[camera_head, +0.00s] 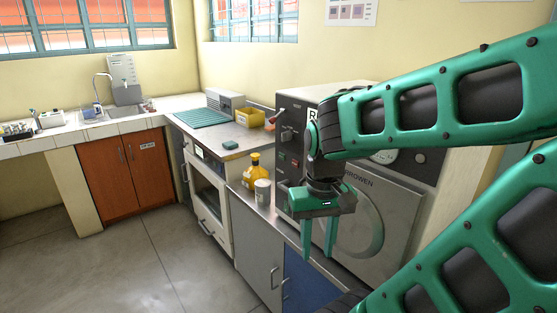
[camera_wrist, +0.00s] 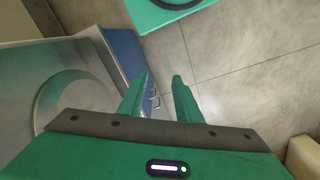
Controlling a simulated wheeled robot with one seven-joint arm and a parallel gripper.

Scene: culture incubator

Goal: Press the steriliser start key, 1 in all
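The steriliser appears to be the large grey machine (camera_head: 408,217) with a round door and a dark upper panel, at the right of the head view. Its door side also shows at the left of the wrist view (camera_wrist: 62,75). Small red and green keys (camera_head: 294,163) sit on its dark left panel; their labels are too small to read, so I cannot tell which is the start key. My gripper (camera_head: 319,250) hangs fingers down in front of the machine, below and right of these keys. Its fingers are apart with nothing between them (camera_wrist: 163,78). My arm covers part of the upper panel.
A yellow bottle (camera_head: 254,174) and a pale cup (camera_head: 262,191) stand on the counter left of the machine. A yellow bin (camera_head: 250,118) and a green mat (camera_head: 203,117) are further back. A blue cabinet (camera_head: 303,279) is below. The floor (camera_head: 150,245) at left is clear.

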